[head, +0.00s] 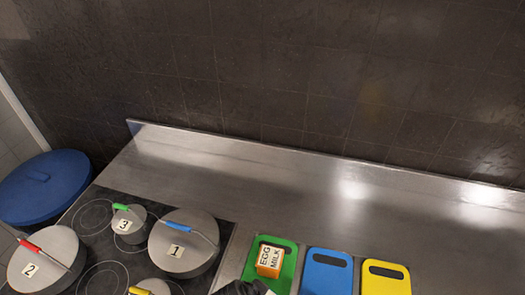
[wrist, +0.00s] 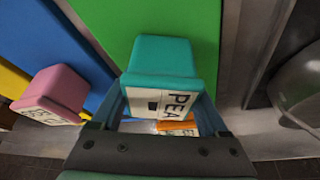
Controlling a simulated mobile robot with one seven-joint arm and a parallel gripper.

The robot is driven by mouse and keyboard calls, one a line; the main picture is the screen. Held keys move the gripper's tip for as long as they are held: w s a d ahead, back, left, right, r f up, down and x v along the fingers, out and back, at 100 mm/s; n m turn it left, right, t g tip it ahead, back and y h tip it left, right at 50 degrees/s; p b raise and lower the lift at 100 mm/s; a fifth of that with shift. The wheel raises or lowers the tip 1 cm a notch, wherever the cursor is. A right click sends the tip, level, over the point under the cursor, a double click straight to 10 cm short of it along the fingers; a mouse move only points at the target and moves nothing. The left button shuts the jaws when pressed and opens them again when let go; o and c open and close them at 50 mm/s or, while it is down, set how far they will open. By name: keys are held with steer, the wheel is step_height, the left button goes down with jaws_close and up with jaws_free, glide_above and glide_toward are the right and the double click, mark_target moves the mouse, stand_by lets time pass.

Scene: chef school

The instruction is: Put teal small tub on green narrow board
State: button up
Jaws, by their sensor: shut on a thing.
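The teal small tub (wrist: 160,56), with a white label reading "PEA", is between the fingers of my gripper (wrist: 162,108) in the wrist view. My gripper is shut on it. The green narrow board (wrist: 120,22) lies behind the tub in that view; I cannot tell whether they touch. In the head view, the green board (head: 291,262) is left of the blue board, with an orange tub (head: 270,260) labelled "EGG MILK" on it. A dark part of my gripper (head: 248,288) shows at the bottom edge there, and the teal tub is hidden.
A blue board (head: 327,272) and a yellow board (head: 386,278) lie to the right. A pink tub (wrist: 58,88) is near the blue board in the wrist view. Lidded pots, including pot 1 (head: 184,243), stand on the hob at left. The steel counter behind is clear.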

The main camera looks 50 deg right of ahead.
steer(key=shift+f, duration=0.15)
steer(key=o, duration=1.5)
